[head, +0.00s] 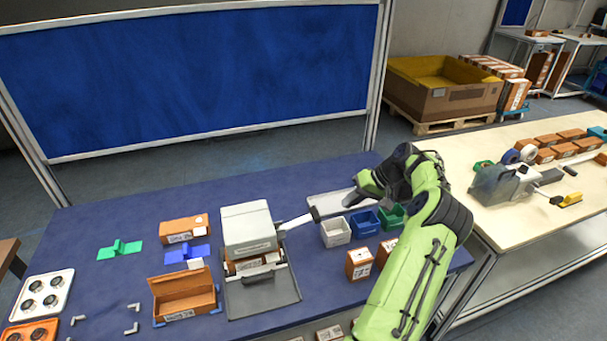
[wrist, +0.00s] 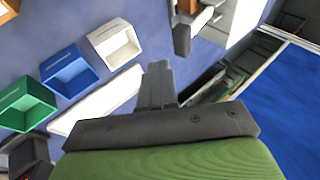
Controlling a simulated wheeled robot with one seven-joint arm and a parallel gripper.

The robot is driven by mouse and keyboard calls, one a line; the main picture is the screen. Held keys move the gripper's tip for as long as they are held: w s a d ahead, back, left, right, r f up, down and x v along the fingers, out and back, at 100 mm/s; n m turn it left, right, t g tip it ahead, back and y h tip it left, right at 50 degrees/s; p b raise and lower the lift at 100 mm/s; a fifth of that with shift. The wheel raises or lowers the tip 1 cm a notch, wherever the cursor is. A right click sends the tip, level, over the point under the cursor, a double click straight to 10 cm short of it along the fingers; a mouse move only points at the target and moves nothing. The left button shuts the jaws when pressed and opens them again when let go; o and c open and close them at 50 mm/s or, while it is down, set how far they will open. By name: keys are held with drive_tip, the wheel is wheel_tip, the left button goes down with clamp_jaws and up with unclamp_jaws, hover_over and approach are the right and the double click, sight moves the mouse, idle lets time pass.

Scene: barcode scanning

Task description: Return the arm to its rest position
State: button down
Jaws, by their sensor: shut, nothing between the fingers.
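My green arm (head: 412,265) rises from the lower right of the head view and bends at a dark joint above the blue table. Its dark wrist end points left, over the area behind the small bins. In the wrist view my gripper (wrist: 158,78) has its dark fingers pressed together, with nothing between them. It is above the table, apart from the objects around it. The fingers are hard to make out in the head view.
White (head: 335,232), blue (head: 364,223) and green (head: 391,217) bins stand close by. An open brown box (head: 183,293) lies front left. A blue panel (head: 190,80) stands behind.

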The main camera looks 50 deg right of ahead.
drive_tip(key=w+a+r+n+g, duration=0.1)
drive_tip(key=w+a+r, duration=0.25)
drive_tip(key=a, duration=0.25)
drive_tip(key=w+a+r+n+g, duration=0.2)
drive_tip(key=w+a+r, duration=0.15)
drive_tip(key=a, duration=0.25)
drive_tip(key=a+r+n+g+h, duration=0.15)
drive_tip(key=a+r, duration=0.25)
drive_tip(key=a, duration=0.5)
drive_tip(key=a+r+n+h, duration=0.1)
drive_tip(key=a+r+h, duration=0.15)
drive_tip(key=a, duration=0.65)
drive_tip(key=s+a+n+t, duration=0.1)
drive_tip(key=s+a, duration=0.6)
drive_tip(key=s, duration=0.2)
drive_tip(key=s+a+r+t, duration=0.1)
drive_tip(key=s+a+t, duration=0.1)
drive_tip(key=s+a, duration=0.5)
drive_tip(key=s+b, duration=0.1)
drive_tip(key=s, duration=0.1)
drive_tip(key=shift+s+a+n, duration=0.2)
drive_tip(key=shift+s+n, duration=0.15)
drive_tip(key=shift+s, duration=0.05)
drive_tip(key=shift+d+t, duration=0.1)
drive_tip(key=shift+t, duration=0.15)
